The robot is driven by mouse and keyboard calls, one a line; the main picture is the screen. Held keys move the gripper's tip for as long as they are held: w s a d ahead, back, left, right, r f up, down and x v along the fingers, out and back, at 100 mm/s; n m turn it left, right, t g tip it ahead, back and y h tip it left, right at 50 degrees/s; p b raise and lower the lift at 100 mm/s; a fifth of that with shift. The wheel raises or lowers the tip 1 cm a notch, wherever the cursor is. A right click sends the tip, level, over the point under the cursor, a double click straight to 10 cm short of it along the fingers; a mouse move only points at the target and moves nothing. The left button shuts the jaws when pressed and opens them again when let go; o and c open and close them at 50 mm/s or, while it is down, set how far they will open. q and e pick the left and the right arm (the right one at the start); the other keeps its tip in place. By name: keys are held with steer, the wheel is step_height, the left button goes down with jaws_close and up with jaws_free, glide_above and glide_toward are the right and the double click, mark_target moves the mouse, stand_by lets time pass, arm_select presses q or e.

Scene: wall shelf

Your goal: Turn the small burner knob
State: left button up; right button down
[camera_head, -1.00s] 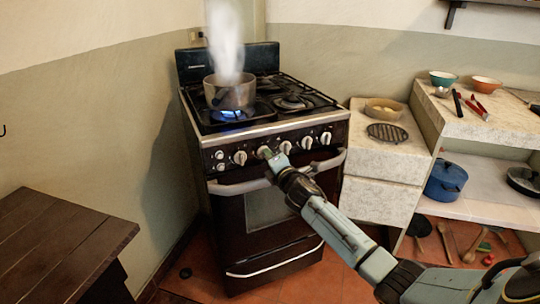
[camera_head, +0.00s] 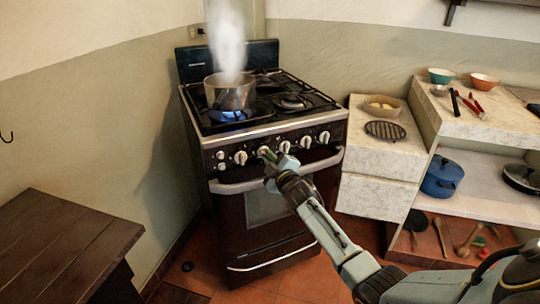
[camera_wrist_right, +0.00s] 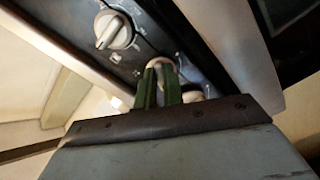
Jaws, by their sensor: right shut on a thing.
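The black stove (camera_head: 262,205) stands in the corner with a row of white knobs on its front panel. My right gripper (camera_head: 266,154) reaches up to that panel and is shut on a knob toward the middle of the row. In the right wrist view, the green fingers (camera_wrist_right: 158,82) close around this pale knob (camera_wrist_right: 161,62), which they partly hide. Another knob (camera_wrist_right: 114,31) shows to the left, free. In the head view, a free knob (camera_head: 240,157) is left of the gripper and others are to its right. My left gripper is not in view.
A steaming pot (camera_head: 229,94) sits over a lit blue flame (camera_head: 231,115) at the front left burner. The oven handle (camera_head: 240,186) runs just below the knobs. A wooden table (camera_head: 60,245) is at left; a stone counter (camera_head: 385,150) is at right.

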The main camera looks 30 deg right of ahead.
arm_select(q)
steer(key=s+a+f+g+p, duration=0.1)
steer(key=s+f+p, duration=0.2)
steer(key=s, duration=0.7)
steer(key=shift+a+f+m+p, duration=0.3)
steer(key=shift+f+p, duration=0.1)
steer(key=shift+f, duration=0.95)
arm_select(e)
steer(key=shift+a+f+m, duration=0.1)
steer(key=shift+a+m, duration=0.05)
steer(key=shift+m, duration=2.75)
steer(key=shift+a+f+m, duration=0.1)
steer(key=shift+m, duration=2.8)
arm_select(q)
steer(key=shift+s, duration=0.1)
arm_select(e)
steer(key=c, duration=1.5)
jaws_free()
